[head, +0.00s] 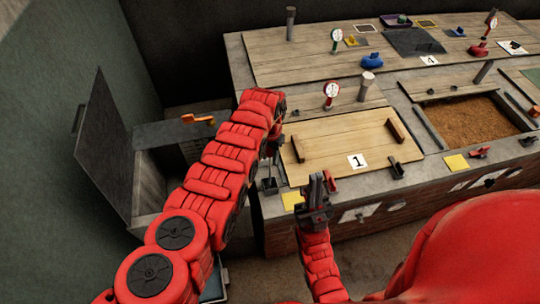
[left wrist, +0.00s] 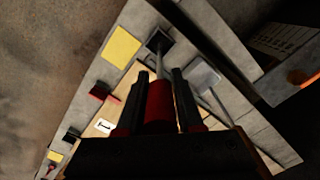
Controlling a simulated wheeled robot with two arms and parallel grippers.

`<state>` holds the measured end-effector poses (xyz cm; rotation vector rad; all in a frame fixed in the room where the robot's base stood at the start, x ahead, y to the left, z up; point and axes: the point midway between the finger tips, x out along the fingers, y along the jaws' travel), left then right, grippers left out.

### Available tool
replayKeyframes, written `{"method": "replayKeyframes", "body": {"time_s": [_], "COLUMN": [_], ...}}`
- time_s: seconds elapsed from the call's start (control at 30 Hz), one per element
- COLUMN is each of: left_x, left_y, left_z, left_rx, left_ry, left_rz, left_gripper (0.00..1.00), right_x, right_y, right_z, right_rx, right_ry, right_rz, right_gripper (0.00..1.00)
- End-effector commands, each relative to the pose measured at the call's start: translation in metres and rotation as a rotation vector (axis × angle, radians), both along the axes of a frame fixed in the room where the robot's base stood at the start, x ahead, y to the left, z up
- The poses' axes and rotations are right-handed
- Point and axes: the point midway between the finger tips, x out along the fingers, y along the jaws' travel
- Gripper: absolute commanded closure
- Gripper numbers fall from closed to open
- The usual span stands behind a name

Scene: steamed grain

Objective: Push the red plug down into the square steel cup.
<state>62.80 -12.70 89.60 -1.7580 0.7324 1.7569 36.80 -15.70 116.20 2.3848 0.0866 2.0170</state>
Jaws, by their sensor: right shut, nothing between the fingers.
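My left arm reaches over the bench's left end in the head view, its gripper (head: 272,148) partly hidden by the arm. In the left wrist view my left gripper (left wrist: 160,80) has its two dark fingers on either side of a red cylindrical piece (left wrist: 158,100), seemingly the red plug, and looks shut on it. A thin grey rod runs from there towards a small dark square cup (left wrist: 160,41). The cup also shows in the head view (head: 269,186), at the bench's left front corner. Whether the plug touches the cup is unclear. My right gripper (head: 318,184) is shut and empty at the front edge.
A wooden board marked 1 (head: 340,135) lies beside the cup. A yellow square (head: 292,200) lies close in front. A red gauge (head: 331,90) and a grey post (head: 366,86) stand behind. A sand-filled tray (head: 465,120) is at the right. An open dark cabinet (head: 104,145) stands left.

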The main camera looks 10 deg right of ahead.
Motion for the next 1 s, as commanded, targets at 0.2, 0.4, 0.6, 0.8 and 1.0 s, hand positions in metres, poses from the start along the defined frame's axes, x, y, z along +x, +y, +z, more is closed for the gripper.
{"method": "replayKeyframes", "body": {"time_s": [0.2,0.4,0.6,0.8,1.0], "left_x": [0.000,0.000,0.000,0.001,0.002], "left_y": [0.000,0.000,0.000,0.000,0.000], "left_z": [0.000,0.000,0.006,0.024,0.052], "left_rx": [0.000,0.000,0.001,-0.001,-0.003], "left_ry": [0.000,0.000,0.001,-0.003,-0.006], "left_rz": [0.000,0.000,0.000,0.000,0.000], "left_gripper": [0.33,0.33,0.33,0.33,0.33], "right_x": [0.000,0.000,0.000,0.000,0.000], "right_y": [0.000,0.000,0.000,0.000,0.000], "right_z": [0.000,0.000,0.001,0.005,-0.007], "right_rx": [0.000,0.000,0.000,0.000,0.000], "right_ry": [0.000,0.000,0.000,0.000,0.000], "right_rz": [0.000,0.000,0.000,0.000,0.000], "right_gripper": [1.00,1.00,1.00,1.00,1.00]}}
